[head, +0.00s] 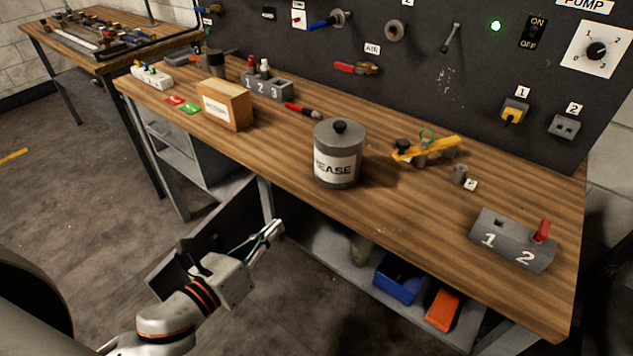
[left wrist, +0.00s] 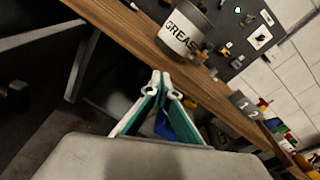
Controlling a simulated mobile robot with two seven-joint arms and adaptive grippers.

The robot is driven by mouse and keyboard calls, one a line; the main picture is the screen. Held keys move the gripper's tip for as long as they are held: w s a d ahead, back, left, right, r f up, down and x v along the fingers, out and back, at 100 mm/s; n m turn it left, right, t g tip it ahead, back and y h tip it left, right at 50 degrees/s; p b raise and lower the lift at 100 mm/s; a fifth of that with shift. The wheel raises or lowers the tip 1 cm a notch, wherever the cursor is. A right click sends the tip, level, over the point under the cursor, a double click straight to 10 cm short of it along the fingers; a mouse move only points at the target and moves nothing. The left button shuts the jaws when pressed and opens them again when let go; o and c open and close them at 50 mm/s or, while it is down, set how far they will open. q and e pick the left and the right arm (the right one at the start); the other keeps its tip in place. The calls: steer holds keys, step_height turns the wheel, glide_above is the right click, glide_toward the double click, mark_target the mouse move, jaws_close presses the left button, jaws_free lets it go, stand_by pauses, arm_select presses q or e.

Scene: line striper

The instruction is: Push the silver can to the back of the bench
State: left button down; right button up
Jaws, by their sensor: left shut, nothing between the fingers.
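The silver can (head: 338,152) is a grey lidded cylinder with a dark knob and a white label whose visible letters read "EASE". It stands upright near the front edge of the wooden bench (head: 400,215), around the middle of its length. In the left wrist view the can (left wrist: 186,30) shows its label reading "GREAS". My left gripper (head: 274,229) is shut and empty, in front of the bench and to the lower left of the can, apart from it. Its closed fingertips show in the left wrist view (left wrist: 160,76). My right gripper is not in view.
Behind the can stands a dark panel (head: 430,80) with tools and switches. A yellow-handled valve (head: 428,150) is right of the can; a red marker (head: 302,110) and wooden box (head: 226,104) are left. A grey 1-2 block (head: 511,242) sits far right. Blue (head: 398,281) and orange bins are below.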

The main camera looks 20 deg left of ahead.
arm_select(q)
step_height(320, 180, up, 3)
steer(key=m+h, duration=0.1)
steer(key=m, duration=0.3)
steer(key=m+p, duration=0.1)
steer(key=p, duration=0.1)
glide_toward(324, 172)
steer(key=shift+t, duration=0.4)
steer(key=x, duration=0.5)
steer(key=shift+w+d+f, duration=0.2)
steer(key=shift+w+f, duration=0.05)
steer(key=shift+w, duration=0.05)
steer(key=shift+w+d, duration=0.2)
steer(key=shift+w, duration=0.35)
steer(key=shift+w+d, duration=0.1)
steer(key=shift+w, duration=0.25)
steer(key=p+x, duration=0.1)
steer(key=x, duration=0.7)
steer(key=shift+w+d+p, duration=0.1)
steer(key=shift+w+p, duration=0.25)
steer(key=shift+w+d, duration=0.1)
steer(key=shift+w, duration=0.2)
